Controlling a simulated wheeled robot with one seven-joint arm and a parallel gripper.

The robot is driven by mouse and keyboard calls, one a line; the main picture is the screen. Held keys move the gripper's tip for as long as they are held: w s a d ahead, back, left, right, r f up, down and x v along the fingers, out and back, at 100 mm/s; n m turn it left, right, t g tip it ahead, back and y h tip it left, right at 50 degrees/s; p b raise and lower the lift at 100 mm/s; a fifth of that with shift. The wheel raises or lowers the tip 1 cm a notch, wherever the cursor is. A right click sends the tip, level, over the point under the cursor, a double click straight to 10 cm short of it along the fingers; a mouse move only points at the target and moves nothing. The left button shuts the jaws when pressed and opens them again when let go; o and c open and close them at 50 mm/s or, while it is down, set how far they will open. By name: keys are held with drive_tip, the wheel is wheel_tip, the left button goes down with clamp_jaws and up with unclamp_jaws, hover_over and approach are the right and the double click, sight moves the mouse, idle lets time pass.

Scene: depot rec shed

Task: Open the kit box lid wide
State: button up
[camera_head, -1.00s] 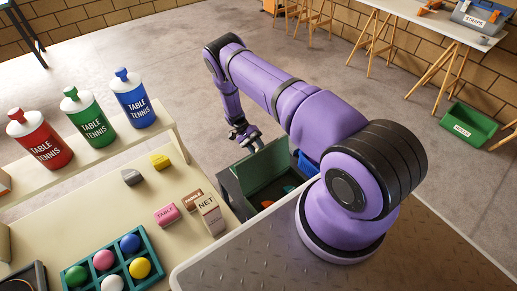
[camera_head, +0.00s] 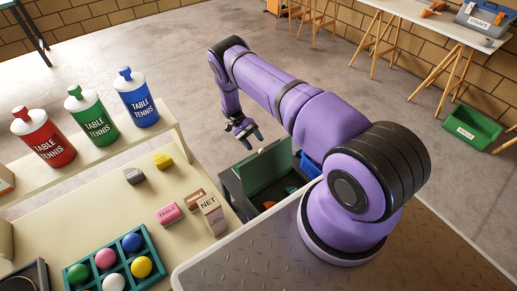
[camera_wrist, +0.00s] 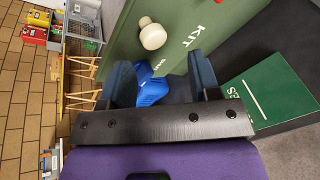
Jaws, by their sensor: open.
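The kit box (camera_head: 236,197) is a dark grey box beside the cream table. Its green lid (camera_head: 264,172) stands raised, roughly upright, in the head view. In the wrist view the lid (camera_wrist: 185,25) shows a "KIT" label and a cream round knob (camera_wrist: 153,36). My gripper (camera_head: 254,141) is open and empty, just above the lid's top edge in the head view. In the wrist view the fingers of my gripper (camera_wrist: 163,85) are spread apart, with the knob beyond them and not between them. Orange and teal items show inside the box.
The cream table (camera_head: 110,205) at the left holds a tray of coloured balls (camera_head: 153,240), small boxes and blocks. Table tennis bottles (camera_head: 95,122) stand on a raised shelf. A blue object (camera_head: 308,165) is right of the lid. Open floor lies behind.

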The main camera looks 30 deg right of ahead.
drive_tip(key=v, duration=0.6)
drive_tip(key=shift+a, duration=0.1)
idle(0.4)
